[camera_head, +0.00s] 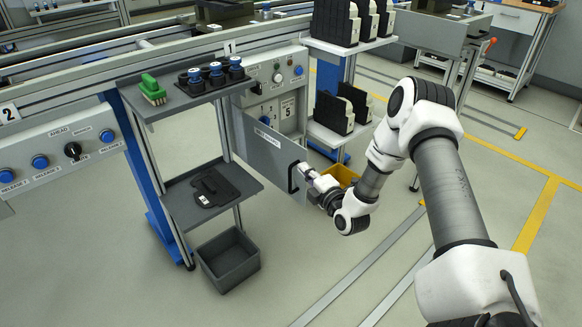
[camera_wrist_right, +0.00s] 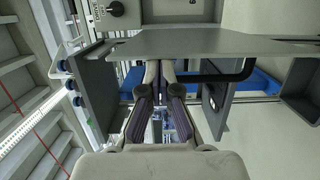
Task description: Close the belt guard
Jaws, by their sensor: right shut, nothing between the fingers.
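The belt guard (camera_head: 268,150) is a flat grey hinged panel on the line's side. It stands swung out from its opening, with a black bar handle (camera_head: 293,177) near its free edge. My right gripper (camera_head: 305,172) is at the handle, its fingers shut with nothing between them. In the right wrist view the fingertips (camera_wrist_right: 160,68) are close to the guard's panel (camera_wrist_right: 215,42) and beside the black handle (camera_wrist_right: 240,73). I cannot tell whether they touch. My left gripper is not in view.
A grey shelf stand (camera_head: 185,98) with blue-capped parts and a green brush stands left of the guard, a grey bin (camera_head: 229,262) below it. A yellow bin (camera_head: 342,175) and a rack (camera_head: 330,133) of black parts are behind the guard. Floor in front is clear.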

